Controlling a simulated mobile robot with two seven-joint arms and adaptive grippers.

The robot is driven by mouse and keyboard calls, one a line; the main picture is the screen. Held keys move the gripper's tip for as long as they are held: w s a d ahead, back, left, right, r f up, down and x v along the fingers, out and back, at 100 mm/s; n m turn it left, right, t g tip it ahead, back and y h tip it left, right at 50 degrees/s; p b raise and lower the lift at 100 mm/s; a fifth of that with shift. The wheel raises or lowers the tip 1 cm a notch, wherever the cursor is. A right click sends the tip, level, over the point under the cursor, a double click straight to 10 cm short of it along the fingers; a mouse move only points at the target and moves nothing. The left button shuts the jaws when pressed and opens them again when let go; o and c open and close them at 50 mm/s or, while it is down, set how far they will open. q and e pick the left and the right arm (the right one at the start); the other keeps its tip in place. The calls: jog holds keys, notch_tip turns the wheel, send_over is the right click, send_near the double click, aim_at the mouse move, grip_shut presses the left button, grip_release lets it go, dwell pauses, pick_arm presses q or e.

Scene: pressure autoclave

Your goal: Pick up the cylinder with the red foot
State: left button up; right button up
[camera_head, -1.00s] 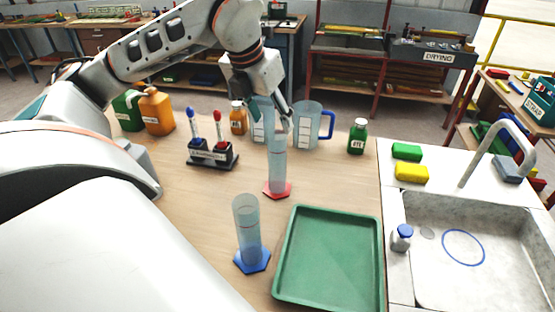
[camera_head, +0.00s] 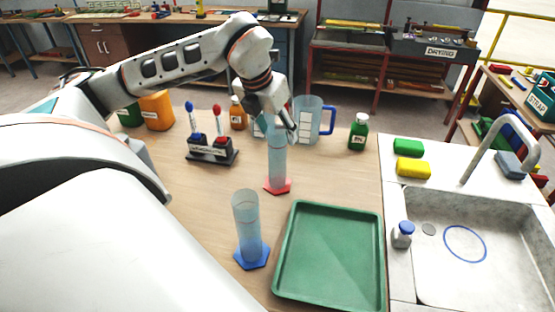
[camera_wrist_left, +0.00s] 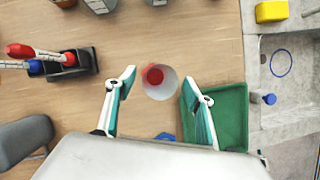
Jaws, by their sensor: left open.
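The clear cylinder with the red foot (camera_head: 277,165) stands upright on the wooden table, behind the green tray. In the left wrist view I look down into this cylinder (camera_wrist_left: 159,82), and its red foot shows through the opening. My left gripper (camera_head: 281,122) is over the top of it. In the left wrist view the fingers of my left gripper (camera_wrist_left: 163,92) are spread, one on each side of the cylinder, with gaps. A second clear cylinder with a blue foot (camera_head: 248,232) stands nearer, left of the tray. My right gripper is not in view.
The green tray (camera_head: 289,285) lies at front right, beside the sink (camera_head: 470,240). A rack with blue and red-topped tools (camera_head: 212,152) stands left of the cylinder. A jug with a blue handle (camera_head: 309,122), a green bottle (camera_head: 358,132) and a brown bottle (camera_head: 237,113) stand behind.

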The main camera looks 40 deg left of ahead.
pick_arm(q)
grip_shut()
jog(key=shift+r, duration=0.15)
